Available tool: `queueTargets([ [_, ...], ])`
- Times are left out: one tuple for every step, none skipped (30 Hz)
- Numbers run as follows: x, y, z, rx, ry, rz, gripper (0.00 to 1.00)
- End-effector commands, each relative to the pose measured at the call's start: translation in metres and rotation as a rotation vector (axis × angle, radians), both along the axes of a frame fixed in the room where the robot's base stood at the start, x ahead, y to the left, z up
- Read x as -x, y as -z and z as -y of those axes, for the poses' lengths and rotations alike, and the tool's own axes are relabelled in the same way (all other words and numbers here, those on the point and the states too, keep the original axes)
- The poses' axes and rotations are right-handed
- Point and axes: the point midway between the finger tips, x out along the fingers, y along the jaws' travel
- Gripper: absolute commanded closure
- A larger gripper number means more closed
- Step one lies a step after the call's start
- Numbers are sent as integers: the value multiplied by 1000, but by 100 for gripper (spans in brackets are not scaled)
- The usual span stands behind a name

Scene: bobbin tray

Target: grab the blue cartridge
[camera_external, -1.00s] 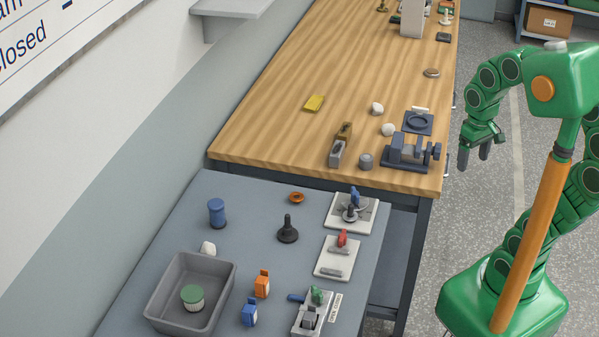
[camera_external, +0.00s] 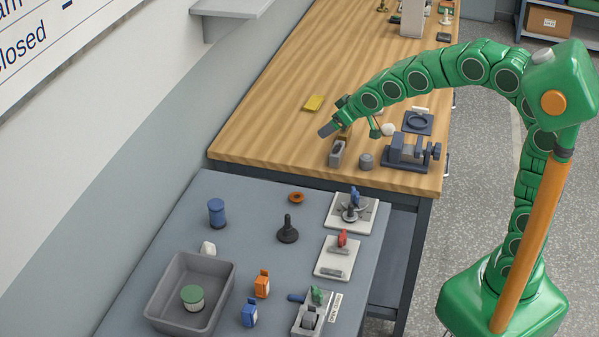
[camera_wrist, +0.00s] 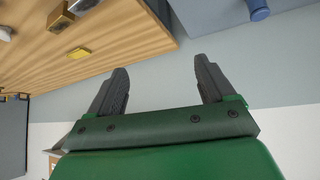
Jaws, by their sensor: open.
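The blue cartridge (camera_external: 250,313), a small boxy blue piece with a pale side, stands on the grey-blue table, right of the grey bin and beside a similar orange cartridge (camera_external: 262,284). My gripper (camera_external: 330,129) is over the wooden bench's near part, above and well beyond the cartridge, touching nothing that I can see. In the wrist view my gripper (camera_wrist: 158,72) has its two dark fingers wide apart with nothing between them. The cartridge does not show in the wrist view.
A blue spool (camera_external: 217,213) stands on the table and shows in the wrist view (camera_wrist: 259,9). A grey bin (camera_external: 168,307) holds a green-topped jar. A black knob (camera_external: 288,231) and white fixture plates (camera_external: 323,267) stand nearby. The wooden bench (camera_external: 260,135) adjoins the table.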

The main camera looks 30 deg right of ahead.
Motion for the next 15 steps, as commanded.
queueTargets([
  [-8,4,-23,-13,-29,26,17],
  [-13,3,-36,-26,-44,48,17],
  [-19,3,-52,-42,-63,74,17],
  [-23,4,-66,-54,-79,93,17],
  [-27,3,-79,-67,-94,114,17],
  [-31,4,-97,-84,-116,139,17],
  [-34,3,-110,-98,-131,159,17],
  [-37,1,-124,-114,-148,181,17],
  [-39,2,-141,-130,-168,203,17],
  [-41,2,-154,-144,-184,221,17],
  [-42,2,-166,-157,-198,237,17],
  [-42,2,-180,-173,-214,255,17],
  [-42,2,-189,-184,-225,268,17],
  [-42,1,-198,-196,-236,281,17],
  [-42,2,-208,-208,-247,293,17],
])
